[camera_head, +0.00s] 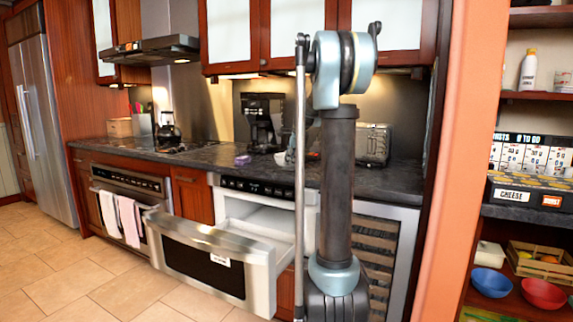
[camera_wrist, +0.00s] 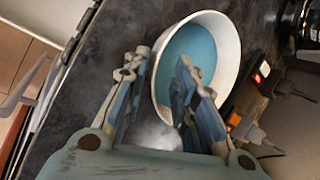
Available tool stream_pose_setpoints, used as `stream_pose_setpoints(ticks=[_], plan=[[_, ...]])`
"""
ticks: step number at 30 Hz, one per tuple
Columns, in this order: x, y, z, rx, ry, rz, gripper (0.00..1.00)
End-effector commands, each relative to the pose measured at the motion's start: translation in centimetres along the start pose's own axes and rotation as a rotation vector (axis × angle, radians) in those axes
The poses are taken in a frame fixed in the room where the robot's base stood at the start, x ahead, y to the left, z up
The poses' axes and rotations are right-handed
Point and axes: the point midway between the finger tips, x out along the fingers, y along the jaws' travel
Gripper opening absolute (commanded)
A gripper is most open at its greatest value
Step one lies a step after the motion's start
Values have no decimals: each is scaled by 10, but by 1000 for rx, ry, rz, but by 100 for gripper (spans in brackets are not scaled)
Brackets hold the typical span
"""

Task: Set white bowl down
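The white bowl (camera_wrist: 231,62) with a blue inside shows in the wrist view over the dark stone counter (camera_wrist: 95,65). It seems to rest on the counter. My gripper (camera_wrist: 161,60) is open. One finger is outside the bowl's left wall and the other reaches over the inside, with the rim between them. A gap shows between the left finger and the wall; contact on the right finger cannot be told. In the head view a small white piece of the bowl (camera_head: 281,158) shows on the counter, and my arm hides the area beside it.
A pulled-out microwave drawer (camera_head: 208,262) juts from below the counter. A coffee maker (camera_head: 262,120) and a toaster (camera_head: 373,145) stand at the back of the counter. A small purple item (camera_head: 243,159) lies left of the bowl. An orange wall edge (camera_head: 462,150) is at right.

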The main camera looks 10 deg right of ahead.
Motion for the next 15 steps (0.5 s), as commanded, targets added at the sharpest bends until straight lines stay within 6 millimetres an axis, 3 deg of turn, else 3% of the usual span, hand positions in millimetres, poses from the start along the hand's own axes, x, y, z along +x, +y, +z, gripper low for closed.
stream_pose_setpoints(ticks=[9,15], plan=[[-62,1,0,0,1,0,26],[-89,0,1,-1,-1,0,26]])
